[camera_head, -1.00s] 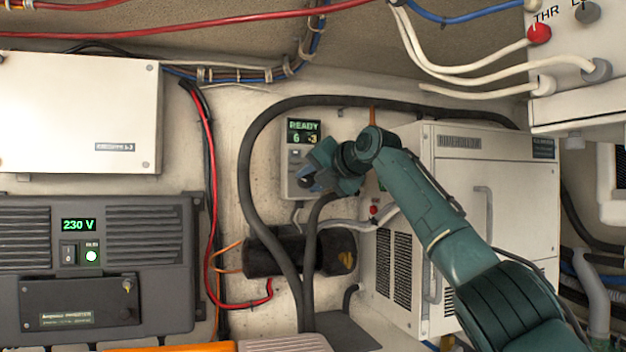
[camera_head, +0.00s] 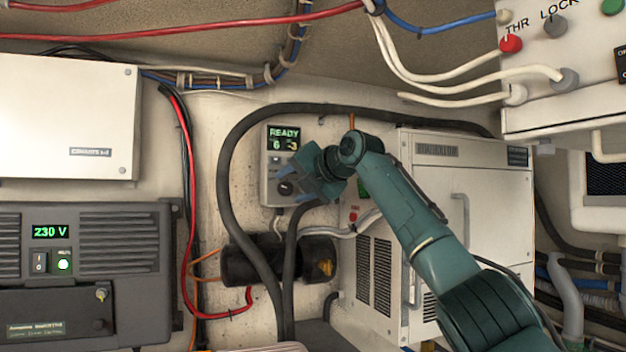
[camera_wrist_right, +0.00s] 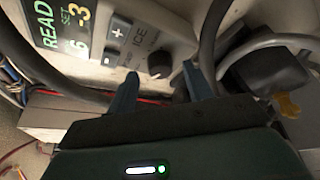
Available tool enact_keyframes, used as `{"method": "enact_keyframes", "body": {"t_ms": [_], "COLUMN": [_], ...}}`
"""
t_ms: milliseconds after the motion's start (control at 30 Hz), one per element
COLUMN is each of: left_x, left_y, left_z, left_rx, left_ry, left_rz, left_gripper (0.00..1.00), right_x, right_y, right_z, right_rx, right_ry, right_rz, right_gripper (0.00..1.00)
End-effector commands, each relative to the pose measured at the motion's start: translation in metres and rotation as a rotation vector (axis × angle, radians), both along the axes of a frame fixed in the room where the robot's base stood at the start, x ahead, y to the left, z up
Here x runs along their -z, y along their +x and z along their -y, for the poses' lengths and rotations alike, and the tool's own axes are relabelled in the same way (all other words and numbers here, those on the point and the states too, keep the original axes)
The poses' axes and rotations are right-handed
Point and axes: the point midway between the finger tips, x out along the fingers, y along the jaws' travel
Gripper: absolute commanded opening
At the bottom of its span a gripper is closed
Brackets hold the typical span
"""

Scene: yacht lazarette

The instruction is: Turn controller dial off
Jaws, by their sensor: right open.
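The controller (camera_head: 272,167) is a light grey box on the back wall. Its lit green display (camera_head: 284,138) reads READY with 6 and -3. Its dark round dial (camera_head: 285,187) is low on the front; the dial also shows in the right wrist view (camera_wrist_right: 159,63), near plus and minus buttons and the word ICE. My right gripper (camera_head: 303,188) is open and empty, close to the controller's lower right. In the wrist view its two blue fingers (camera_wrist_right: 160,88) point towards the panel, with the dial beyond and between their tips. I cannot tell whether they touch it. My left gripper is out of view.
A thick black hose (camera_head: 226,165) loops around the controller. A white cabinet (camera_head: 470,180) stands to the right, behind my right arm. A dark cylinder (camera_head: 265,260) and cables are below. A dark 230 V unit (camera_head: 110,235) is at left.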

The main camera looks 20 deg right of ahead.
Motion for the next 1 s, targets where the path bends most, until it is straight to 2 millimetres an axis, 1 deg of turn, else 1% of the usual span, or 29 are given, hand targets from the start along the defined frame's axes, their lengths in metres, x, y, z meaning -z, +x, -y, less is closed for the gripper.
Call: {"method": "enact_keyframes", "body": {"t_ms": [33, 100, 300, 400, 500, 600, 700, 1000], "left_x": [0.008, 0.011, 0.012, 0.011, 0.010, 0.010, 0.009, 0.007], "left_y": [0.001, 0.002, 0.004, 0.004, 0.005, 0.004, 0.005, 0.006], "left_z": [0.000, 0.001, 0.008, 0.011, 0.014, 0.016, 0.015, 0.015], "left_rx": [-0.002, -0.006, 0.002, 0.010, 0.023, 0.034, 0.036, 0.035], "left_ry": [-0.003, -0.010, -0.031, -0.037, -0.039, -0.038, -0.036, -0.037], "left_rz": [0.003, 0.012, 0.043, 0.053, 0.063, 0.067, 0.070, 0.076], "left_gripper": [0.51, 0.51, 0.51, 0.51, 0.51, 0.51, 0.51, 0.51], "right_x": [0.002, -0.001, -0.013, -0.020, -0.025, -0.028, -0.029, -0.030], "right_y": [-0.008, -0.021, -0.063, -0.082, -0.095, -0.104, -0.109, -0.110], "right_z": [0.004, 0.009, 0.023, 0.029, 0.033, 0.036, 0.037, 0.037], "right_rx": [0.001, 0.003, 0.002, 0.002, 0.001, 0.001, 0.001, 0.001], "right_ry": [-0.001, -0.001, -0.001, 0.000, 0.000, -0.001, 0.000, 0.000], "right_rz": [0.005, 0.006, 0.005, 0.004, 0.003, 0.002, -0.001, -0.001], "right_gripper": [0.51, 0.51, 0.51, 0.51, 0.51, 0.51, 0.51, 0.51]}}
